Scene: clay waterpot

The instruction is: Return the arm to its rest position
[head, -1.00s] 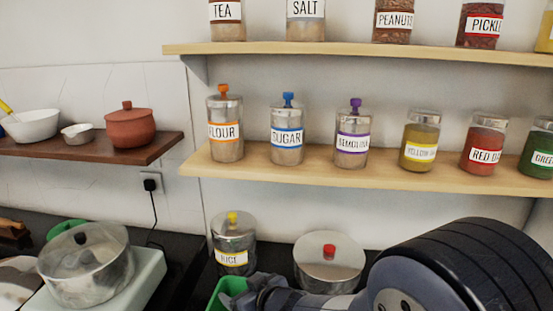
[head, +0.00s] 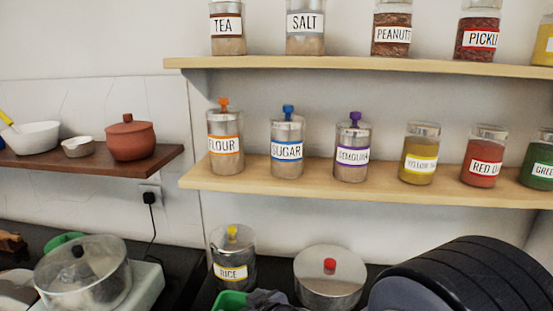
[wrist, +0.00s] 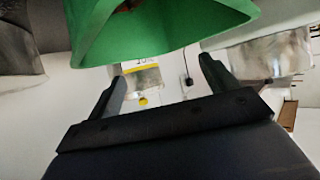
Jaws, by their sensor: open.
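My gripper (wrist: 162,70) shows in the wrist view with its two dark fingers well apart and nothing between them. A green container (wrist: 165,35) fills the top of that view, close to the fingers; I cannot tell whether they touch.
The rice jar (head: 233,258) and a metal pot with a red knob (head: 329,280) stand on the dark counter near my arm. A glass-lidded pan (head: 85,275) is at the lower left. Labelled jars line two pale shelves (head: 300,180) above.

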